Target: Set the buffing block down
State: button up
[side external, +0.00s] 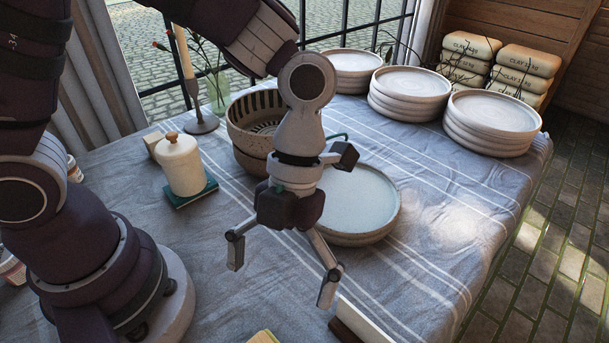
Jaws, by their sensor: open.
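My gripper (282,273) hangs over the front of the cloth-covered table, its two fingers spread wide with nothing between them. A block with a pale top and a dark brown side (364,322) lies at the bottom edge, just below and right of the right finger, partly cut off by the frame. It may be the buffing block, but I cannot tell for sure. A yellowish piece (263,338) is also cut off at the bottom edge, below the gripper. A pale plate stack (362,200) sits behind and right of the gripper, partly hidden by my arm.
A lidded white jar (181,165) stands on a teal book (191,195), left. Stacked striped bowls (247,135) stand behind my arm. Plate stacks (492,122) line the back right. A candlestick (200,124) and vase (218,92) stand at the back. Cloth is clear at right.

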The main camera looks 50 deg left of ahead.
jog(key=w+a+r+n+t, duration=0.1)
jog(key=a+r+n+t, duration=0.2)
jog(key=n, duration=0.7)
jog(key=a+r+n+t+y, duration=0.1)
jog(key=a+r+n+t, duration=0.2)
jog(key=a+n, duration=0.4)
jog(key=w+a+r+n+t, duration=0.1)
jog(key=a+r+n+t, duration=0.2)
jog(key=n, duration=1.1)
jog(key=a, duration=0.3)
jog(key=shift+w+r+n+t+y, duration=0.3)
jog(key=shift+r+t+y, duration=0.05)
jog(key=shift+t+y, duration=0.05)
